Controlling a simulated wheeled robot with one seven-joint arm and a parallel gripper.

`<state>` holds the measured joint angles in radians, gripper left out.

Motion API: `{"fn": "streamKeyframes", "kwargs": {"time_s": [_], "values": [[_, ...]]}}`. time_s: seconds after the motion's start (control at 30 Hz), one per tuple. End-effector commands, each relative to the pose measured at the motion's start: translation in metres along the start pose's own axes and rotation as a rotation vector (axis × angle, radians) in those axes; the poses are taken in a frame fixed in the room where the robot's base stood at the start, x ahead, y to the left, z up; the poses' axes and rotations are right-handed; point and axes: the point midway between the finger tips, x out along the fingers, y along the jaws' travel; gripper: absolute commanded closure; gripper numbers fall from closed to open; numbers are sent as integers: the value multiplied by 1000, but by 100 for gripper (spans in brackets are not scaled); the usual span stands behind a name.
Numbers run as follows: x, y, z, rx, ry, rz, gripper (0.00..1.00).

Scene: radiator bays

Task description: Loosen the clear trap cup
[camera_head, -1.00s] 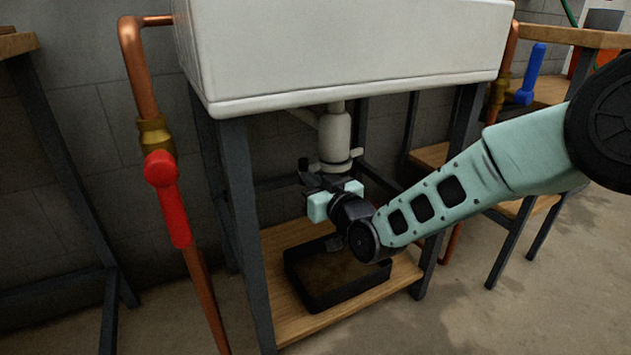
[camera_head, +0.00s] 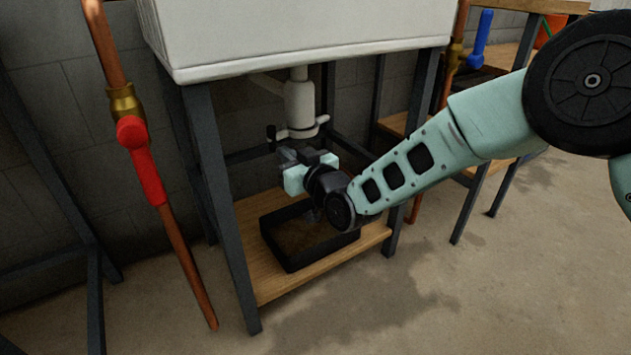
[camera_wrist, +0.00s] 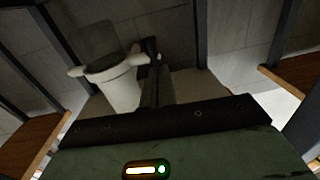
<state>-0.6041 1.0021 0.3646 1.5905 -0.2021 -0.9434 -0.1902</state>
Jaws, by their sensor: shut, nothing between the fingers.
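The white trap (camera_head: 300,104) hangs under the sink, with an eared white collar (camera_head: 302,130) at its lower end. The collar's two ears also show in the wrist view (camera_wrist: 112,72). A greyish, see-through cup (camera_wrist: 95,38) adjoins the collar there; in the head view it is largely hidden behind my gripper. My gripper (camera_head: 272,132) is shut and empty. Its dark fingers (camera_wrist: 151,75) lie right beside one ear of the collar; I cannot tell whether they touch it.
A black tray (camera_head: 290,266) sits on the wooden shelf (camera_head: 263,291) below. The sink (camera_head: 300,40) is close above, and dark table legs (camera_head: 222,210) flank the space. A copper pipe with a red valve handle (camera_head: 143,165) stands at left. Dark patches mark the floor.

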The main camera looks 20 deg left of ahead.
Motion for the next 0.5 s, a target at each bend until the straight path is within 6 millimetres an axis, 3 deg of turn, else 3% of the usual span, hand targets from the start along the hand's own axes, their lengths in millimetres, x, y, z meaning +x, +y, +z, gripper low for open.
{"fn": "streamKeyframes", "kwargs": {"time_s": [0.5], "values": [[-69, -5, -4, -1, -3, 1, 100]]}}
